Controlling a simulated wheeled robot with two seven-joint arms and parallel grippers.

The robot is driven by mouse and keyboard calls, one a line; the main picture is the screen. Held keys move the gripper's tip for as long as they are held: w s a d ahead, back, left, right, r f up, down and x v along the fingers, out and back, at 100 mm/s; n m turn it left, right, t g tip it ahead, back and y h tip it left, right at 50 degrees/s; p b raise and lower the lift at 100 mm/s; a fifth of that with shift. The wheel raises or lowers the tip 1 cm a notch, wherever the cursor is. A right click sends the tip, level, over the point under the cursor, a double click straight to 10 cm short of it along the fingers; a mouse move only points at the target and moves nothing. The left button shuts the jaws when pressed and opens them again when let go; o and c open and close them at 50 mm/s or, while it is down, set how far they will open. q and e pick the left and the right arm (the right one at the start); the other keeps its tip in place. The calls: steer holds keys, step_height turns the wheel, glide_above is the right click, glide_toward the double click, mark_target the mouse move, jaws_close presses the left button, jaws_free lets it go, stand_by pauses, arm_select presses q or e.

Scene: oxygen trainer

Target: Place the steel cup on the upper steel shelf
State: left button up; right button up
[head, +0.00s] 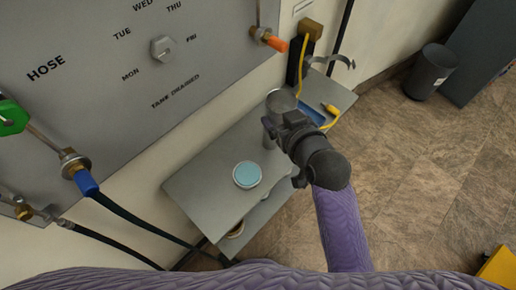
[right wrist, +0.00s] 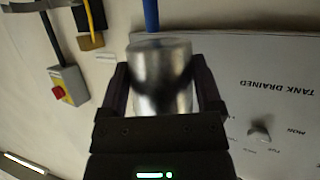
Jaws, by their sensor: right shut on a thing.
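The steel cup (head: 281,101) is a shiny metal cylinder, and it also fills the middle of the right wrist view (right wrist: 160,72). My right gripper (head: 279,127) is shut on it, with one dark finger on each side of the cup in the right wrist view (right wrist: 162,88). In the head view the cup overlaps the far half of the upper steel shelf (head: 208,183), a flat grey plate along the wall. I cannot tell whether the cup's base touches the shelf; the gripper partly hides it. My left gripper is not in view.
A round teal-topped container (head: 247,175) stands on the shelf's near half. A blue object (head: 312,114) and a yellow cable (head: 329,116) lie at its far end. The grey panel (head: 120,60) with hose fittings rises at left. The shelf surface around the container is bare.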

step_height(320, 180, down, 11)
steer(key=b, duration=0.4)
steer(key=shift+d+r+b, duration=0.1)
steer(key=shift+r+b, duration=0.1)
steer(key=shift+b, duration=0.1)
step_height(320, 180, down, 7)
steer(key=b, duration=0.3)
steer(key=shift+r, duration=0.3)
steer(key=o, duration=1.2)
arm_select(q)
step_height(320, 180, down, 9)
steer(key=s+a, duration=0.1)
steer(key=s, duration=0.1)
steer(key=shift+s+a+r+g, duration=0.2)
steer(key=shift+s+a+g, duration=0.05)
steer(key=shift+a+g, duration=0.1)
